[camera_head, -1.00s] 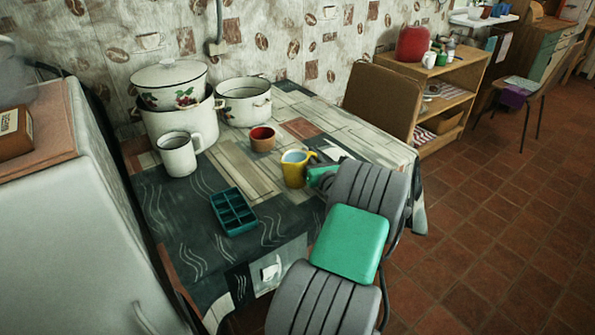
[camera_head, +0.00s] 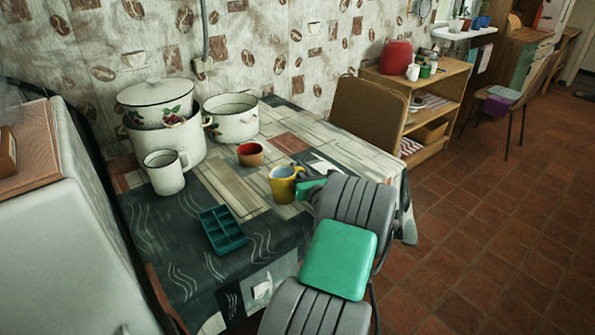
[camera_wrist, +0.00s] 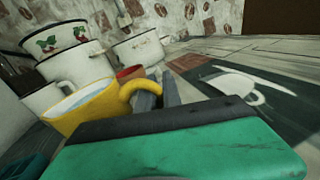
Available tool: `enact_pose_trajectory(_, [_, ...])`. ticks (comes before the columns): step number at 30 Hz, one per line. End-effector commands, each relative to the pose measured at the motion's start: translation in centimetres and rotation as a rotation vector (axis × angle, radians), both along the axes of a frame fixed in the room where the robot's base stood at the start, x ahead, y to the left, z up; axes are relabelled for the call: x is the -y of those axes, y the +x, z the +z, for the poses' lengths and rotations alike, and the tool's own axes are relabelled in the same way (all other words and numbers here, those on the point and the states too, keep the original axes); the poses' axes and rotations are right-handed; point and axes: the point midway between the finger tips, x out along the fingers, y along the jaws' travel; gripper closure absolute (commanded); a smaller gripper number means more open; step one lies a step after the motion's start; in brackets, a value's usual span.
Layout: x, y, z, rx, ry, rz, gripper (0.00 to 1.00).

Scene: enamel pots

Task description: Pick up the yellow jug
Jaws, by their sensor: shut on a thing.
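The yellow jug (camera_head: 283,186) is upright at the right part of the table, with a pale blue inside. In the wrist view the jug (camera_wrist: 88,112) is at left, and its handle points toward my gripper. My gripper (camera_head: 303,186) is at the jug's right side, shut on its handle. The grey fingers (camera_wrist: 155,94) show at the handle in the wrist view; the exact contact is partly hidden. I cannot tell whether the jug's base touches the table.
A red-brown bowl (camera_head: 250,154) stands just behind the jug. A white mug (camera_head: 165,174), a lidded pot (camera_head: 170,140) and an open pot (camera_head: 232,120) stand at left. A teal compartment tray (camera_head: 222,229) lies in front. A chair (camera_head: 375,110) stands beyond the table (camera_head: 330,150).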

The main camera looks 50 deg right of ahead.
Motion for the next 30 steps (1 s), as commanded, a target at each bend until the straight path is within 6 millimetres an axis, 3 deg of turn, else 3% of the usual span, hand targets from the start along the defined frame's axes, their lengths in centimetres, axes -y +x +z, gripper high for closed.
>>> enact_pose_trajectory(10, [0.0,-0.1,3.2,0.006,-0.003,0.000,1.00])
enact_pose_trajectory(30, [-2.4,-5.2,9.2,0.005,-0.003,-0.002,1.00])
